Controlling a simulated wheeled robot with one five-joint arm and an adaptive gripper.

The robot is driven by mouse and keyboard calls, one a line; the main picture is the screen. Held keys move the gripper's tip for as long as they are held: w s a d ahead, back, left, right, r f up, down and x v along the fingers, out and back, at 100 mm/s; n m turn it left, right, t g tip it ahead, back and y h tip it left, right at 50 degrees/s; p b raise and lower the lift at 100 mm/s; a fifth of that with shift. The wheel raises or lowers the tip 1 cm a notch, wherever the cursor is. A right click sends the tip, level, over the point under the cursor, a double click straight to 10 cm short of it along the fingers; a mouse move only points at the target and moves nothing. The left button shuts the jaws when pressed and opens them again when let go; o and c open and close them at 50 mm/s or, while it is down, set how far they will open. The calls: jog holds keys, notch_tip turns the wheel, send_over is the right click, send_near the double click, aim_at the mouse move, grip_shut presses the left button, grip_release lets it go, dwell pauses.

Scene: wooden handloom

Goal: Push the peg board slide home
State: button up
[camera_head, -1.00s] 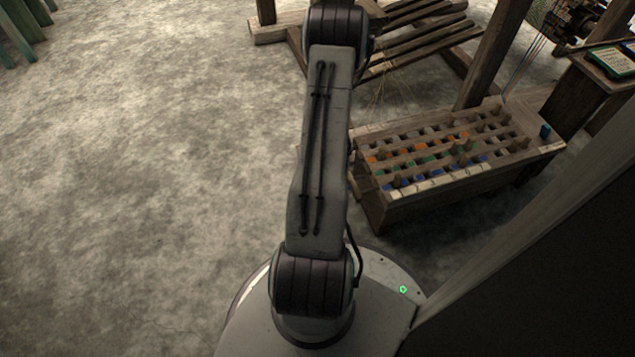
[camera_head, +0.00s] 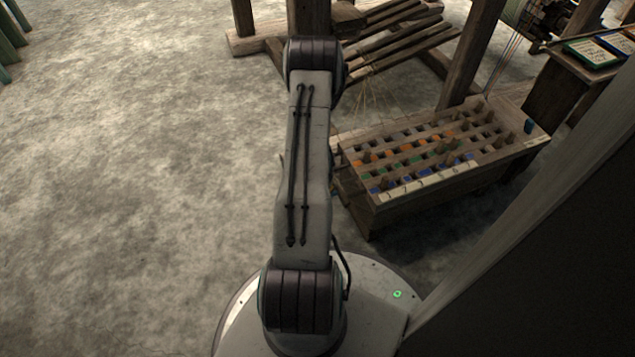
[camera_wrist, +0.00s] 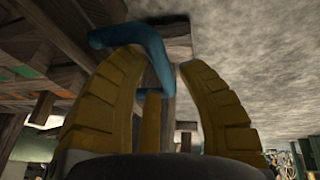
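The peg board (camera_head: 452,165) is a wooden box at the right of the head view, with rows of square holes, upright pegs and orange, green and blue marks. A bent blue handle (camera_wrist: 154,52) shows in the wrist view, in front of a wooden block. My gripper (camera_wrist: 160,60) has yellow ridged fingers around the handle's lower leg. The fingertips lie close beside it, but I cannot tell whether they press on it. The slide's travel cannot be made out. In the head view my gripper is hidden behind my arm.
Slanted wooden bars (camera_head: 400,40) and loom posts (camera_head: 472,55) stand behind the peg board. A dark panel (camera_head: 560,250) fills the lower right. The floor (camera_head: 130,180) at left is clear.

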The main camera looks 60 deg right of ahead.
jog(key=shift+o, duration=0.3)
grip_shut()
